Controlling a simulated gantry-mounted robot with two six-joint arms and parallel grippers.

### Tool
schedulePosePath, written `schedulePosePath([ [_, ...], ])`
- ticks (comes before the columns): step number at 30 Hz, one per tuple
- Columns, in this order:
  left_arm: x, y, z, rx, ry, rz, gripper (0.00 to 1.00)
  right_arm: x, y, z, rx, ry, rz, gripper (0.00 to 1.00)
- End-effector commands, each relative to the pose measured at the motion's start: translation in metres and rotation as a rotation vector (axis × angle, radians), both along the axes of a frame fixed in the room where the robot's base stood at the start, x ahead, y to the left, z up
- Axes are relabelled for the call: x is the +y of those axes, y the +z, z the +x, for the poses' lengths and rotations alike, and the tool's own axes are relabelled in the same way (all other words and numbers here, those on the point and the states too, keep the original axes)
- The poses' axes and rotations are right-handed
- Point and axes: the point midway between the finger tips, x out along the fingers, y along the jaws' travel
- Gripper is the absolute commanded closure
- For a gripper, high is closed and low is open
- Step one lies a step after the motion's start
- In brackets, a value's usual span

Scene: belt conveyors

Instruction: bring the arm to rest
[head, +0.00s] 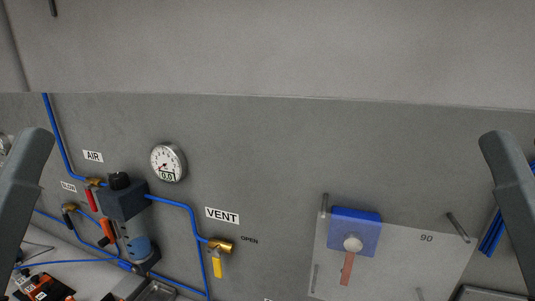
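A grey link of my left arm (24,185) stands at the left edge, leaning right toward its rounded top. A grey link of my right arm (510,190) stands at the right edge, leaning left toward its top. Neither gripper shows in the head view, so I cannot see their fingers or whether they hold anything. Both visible links appear in front of the grey panel (290,150), to either side of its fittings.
The panel carries a round gauge (168,162), a regulator (124,205), blue tubing (172,199), a brass vent valve (220,246) with a yellow handle, and a clear plate (400,262) with a blue block (368,222). Orange-black items (45,289) lie lower left. The upper middle is clear.

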Motion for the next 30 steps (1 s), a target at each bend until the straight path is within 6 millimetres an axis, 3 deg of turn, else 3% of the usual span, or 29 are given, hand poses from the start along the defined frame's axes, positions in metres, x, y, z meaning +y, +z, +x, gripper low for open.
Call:
schedulePosePath([
  [1,0.000,0.048,0.000,-0.001,0.000,0.001,0.45,0.000,0.050,-0.001,-0.006,0.000,0.000,0.50],
  [5,0.000,0.104,0.001,0.001,0.000,0.001,0.45,0.000,0.106,-0.001,-0.004,0.000,0.000,0.50],
  [15,0.000,0.268,0.002,0.004,0.000,0.003,0.45,0.000,0.270,0.000,-0.004,0.000,0.000,0.50],
  [18,0.000,0.303,0.002,0.004,0.001,0.004,0.45,0.000,0.305,0.000,-0.004,0.000,0.000,0.50],
  [23,0.000,0.328,0.002,0.005,0.001,0.004,0.45,0.000,0.330,0.000,-0.003,0.000,0.000,0.50],
  [30,0.000,0.325,0.002,0.005,0.001,0.004,0.45,0.000,0.327,0.000,-0.002,0.000,0.000,0.50],
])
